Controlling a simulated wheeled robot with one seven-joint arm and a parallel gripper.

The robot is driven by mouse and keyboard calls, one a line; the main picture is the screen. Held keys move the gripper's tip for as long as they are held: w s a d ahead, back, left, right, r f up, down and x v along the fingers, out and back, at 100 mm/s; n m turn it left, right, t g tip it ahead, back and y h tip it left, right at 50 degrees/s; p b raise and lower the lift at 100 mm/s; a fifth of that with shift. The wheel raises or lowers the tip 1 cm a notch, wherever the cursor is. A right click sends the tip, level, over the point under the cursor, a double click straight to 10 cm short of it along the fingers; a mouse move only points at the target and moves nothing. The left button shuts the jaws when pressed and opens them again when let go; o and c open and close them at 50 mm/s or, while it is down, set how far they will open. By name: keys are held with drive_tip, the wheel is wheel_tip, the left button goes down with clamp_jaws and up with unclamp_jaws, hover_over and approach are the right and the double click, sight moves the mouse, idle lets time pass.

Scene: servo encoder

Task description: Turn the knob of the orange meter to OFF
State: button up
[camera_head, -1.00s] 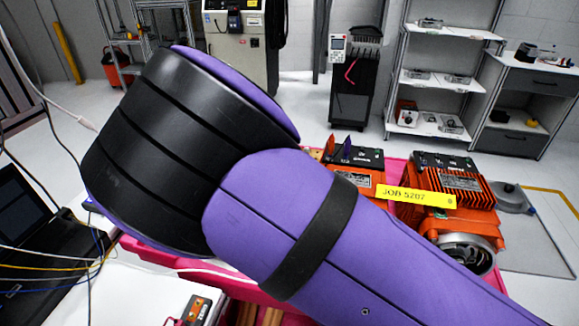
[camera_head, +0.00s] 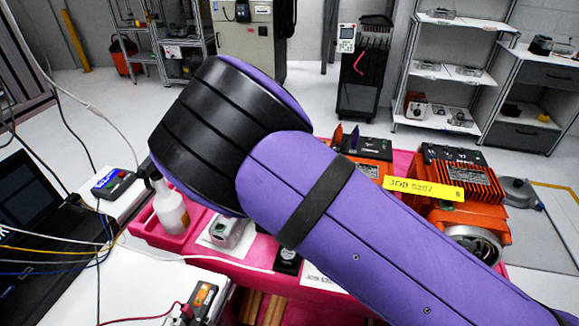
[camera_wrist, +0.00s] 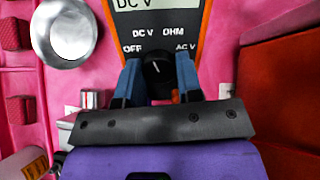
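The orange meter (camera_wrist: 200,22) shows in the wrist view, with a dark face, a display reading "DC V" and labels OFF, DC V, OHM and AC V. Its black knob (camera_wrist: 155,70) has a white mark pointing up, a little toward the DC V label. My gripper (camera_wrist: 159,72) has its blue fingers on both sides of the knob. They look apart, with the knob between them; I cannot tell whether they touch it. In the head view my purple arm hides the gripper and this meter.
A small orange and black device (camera_head: 203,297) with a red lead lies on the white table. A spray bottle (camera_head: 171,208) stands on the pink bench (camera_head: 190,240). Orange motors (camera_head: 458,190) stand at its right. A round metal dish (camera_wrist: 64,30) lies left of the meter.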

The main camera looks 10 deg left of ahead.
drive_tip(key=shift+n, duration=0.7)
drive_tip(key=o, duration=0.9)
drive_tip(key=shift+o, duration=0.2)
drive_tip(key=v, duration=1)
drive_tip(key=shift+s+r, duration=0.25)
drive_tip(key=shift+s, duration=0.05)
